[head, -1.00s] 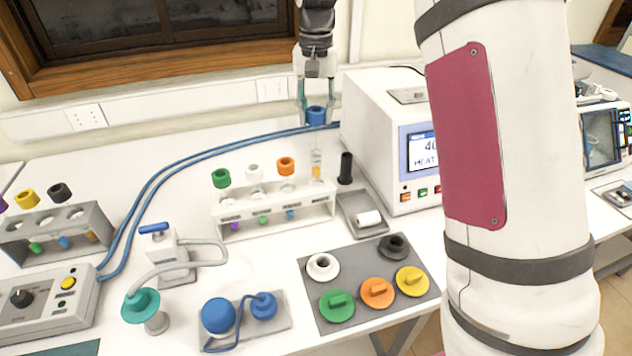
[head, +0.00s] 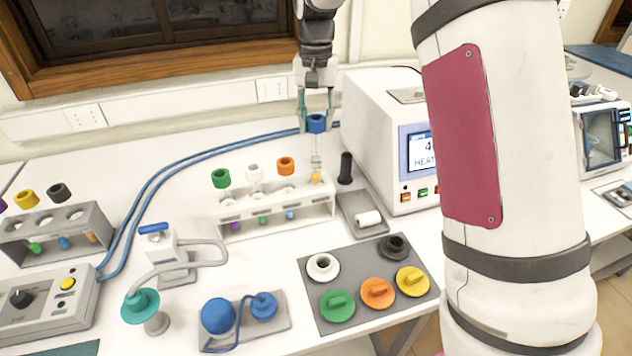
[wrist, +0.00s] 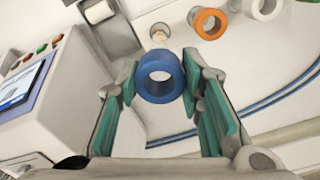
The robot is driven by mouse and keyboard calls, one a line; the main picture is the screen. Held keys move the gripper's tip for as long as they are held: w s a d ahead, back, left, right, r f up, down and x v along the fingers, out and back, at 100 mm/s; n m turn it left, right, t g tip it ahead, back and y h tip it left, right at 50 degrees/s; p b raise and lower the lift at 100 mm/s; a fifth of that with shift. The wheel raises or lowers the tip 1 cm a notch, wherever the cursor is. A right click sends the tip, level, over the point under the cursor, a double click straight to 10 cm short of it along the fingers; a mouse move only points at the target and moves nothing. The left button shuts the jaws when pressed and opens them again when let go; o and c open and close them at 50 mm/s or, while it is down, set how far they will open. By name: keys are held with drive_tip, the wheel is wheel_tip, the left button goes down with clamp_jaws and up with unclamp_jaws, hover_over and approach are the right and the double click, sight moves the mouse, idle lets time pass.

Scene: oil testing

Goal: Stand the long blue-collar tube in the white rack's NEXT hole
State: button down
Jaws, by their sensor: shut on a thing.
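My gripper (head: 316,118) is shut on the blue collar (head: 316,125) of a long clear tube (head: 316,152) with orange liquid at its lower end. The tube hangs upright, and its lower end overlaps the right end of the white rack (head: 275,217). I cannot tell whether the tip is inside a hole. Tubes with green (head: 221,178), white (head: 254,173) and orange (head: 286,166) collars stand in the rack to the left. In the wrist view the blue collar (wrist: 160,76) sits between the fingers; a round hole (wrist: 160,33) shows just beyond it, and the tube below is hidden.
A white heater box (head: 375,130) and a black upright cylinder (head: 346,168) stand right of the tube. A grey tray (head: 362,213) lies beside the rack's right end. Blue hoses (head: 200,158) run behind the rack. A grey mat (head: 340,258) with colored caps lies in front.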

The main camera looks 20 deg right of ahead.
sight(316, 156)
drive_tip(key=shift+f, duration=0.5)
drive_tip(key=shift+f, duration=2)
drive_tip(key=shift+f+b, duration=0.45)
drive_tip(key=shift+f, duration=2.2)
drive_tip(key=c, duration=1)
unclamp_jaws()
